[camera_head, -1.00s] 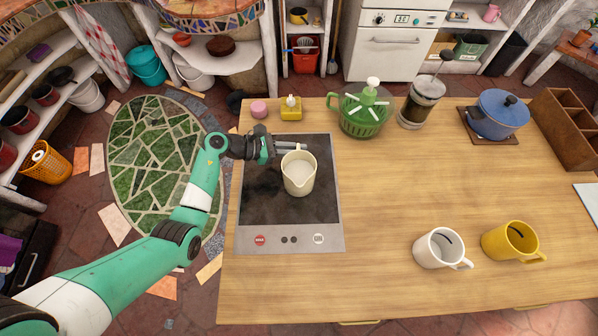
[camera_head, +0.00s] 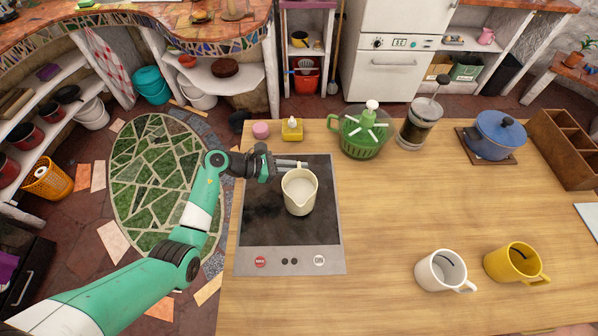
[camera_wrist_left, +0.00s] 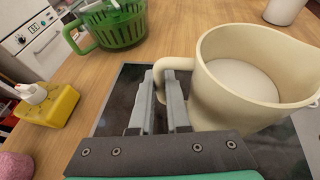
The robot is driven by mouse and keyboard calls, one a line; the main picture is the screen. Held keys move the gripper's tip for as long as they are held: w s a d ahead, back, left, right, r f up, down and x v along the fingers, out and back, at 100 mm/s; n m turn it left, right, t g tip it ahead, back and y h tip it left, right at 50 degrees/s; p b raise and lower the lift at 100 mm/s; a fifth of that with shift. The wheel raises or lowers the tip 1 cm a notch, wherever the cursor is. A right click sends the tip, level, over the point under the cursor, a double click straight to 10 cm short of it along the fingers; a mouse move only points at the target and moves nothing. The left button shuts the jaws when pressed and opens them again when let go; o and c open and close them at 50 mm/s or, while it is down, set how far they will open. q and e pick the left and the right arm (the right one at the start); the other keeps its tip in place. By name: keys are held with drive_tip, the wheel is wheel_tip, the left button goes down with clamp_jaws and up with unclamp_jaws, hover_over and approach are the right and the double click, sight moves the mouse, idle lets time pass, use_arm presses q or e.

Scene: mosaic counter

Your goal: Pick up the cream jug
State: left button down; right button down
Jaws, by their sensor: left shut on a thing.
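The cream jug (camera_head: 299,194) is upright over the black hob (camera_head: 272,225), with pale liquid inside. In the left wrist view the jug (camera_wrist_left: 237,112) fills the right side, its spout pointing right. Its handle (camera_wrist_left: 166,66) faces my gripper. My left gripper (camera_head: 291,164) reaches in from the left, behind the jug's rim. In the left wrist view its fingers (camera_wrist_left: 164,85) lie on either side of the handle and are shut on it. I cannot tell whether the jug's base touches the hob. My right gripper is not in view.
A white mug (camera_head: 440,271) and a yellow mug (camera_head: 511,262) stand at front right. The middle of the wooden counter (camera_head: 410,205) is clear.

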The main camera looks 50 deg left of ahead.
use_arm(q)
drive_tip(key=s+d+r+p, duration=0.6)
drive_tip(key=s+d+r, duration=0.2)
drive_tip(key=s+r, duration=0.3)
drive_tip(key=shift+s+r, duration=0.2)
drive_tip(key=shift+r, duration=0.05)
idle(1.7)
